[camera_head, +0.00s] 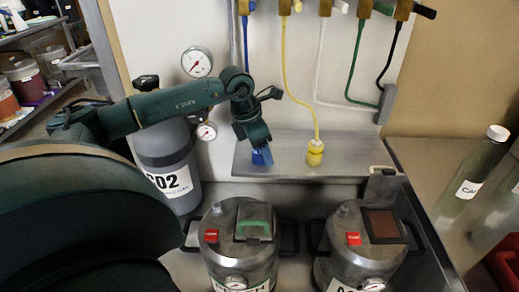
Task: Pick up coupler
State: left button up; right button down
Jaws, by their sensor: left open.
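A blue coupler (266,160) on the end of a blue hose (245,45) sits on the grey metal shelf (360,150). A yellow coupler (315,153) on a yellow hose (289,80) stands upright to its right. My left gripper (258,147) reaches in from the left and points down at the blue coupler. It is open, with its fingertips at or just above the coupler and covering part of it. I cannot tell whether they touch. My right gripper is not in view.
Two metal kegs (217,246) (340,262) stand in front of the shelf. A CO2 cylinder (170,150) with gauges stands behind my left arm. White, green and black hoses hang above. A bottle (475,170) stands at the right. The shelf right of the yellow coupler is clear.

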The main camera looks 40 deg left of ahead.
pick_arm(q)
jog(key=shift+c, duration=0.3)
jog(key=c, duration=1.1)
jog(key=shift+r, duration=0.15)
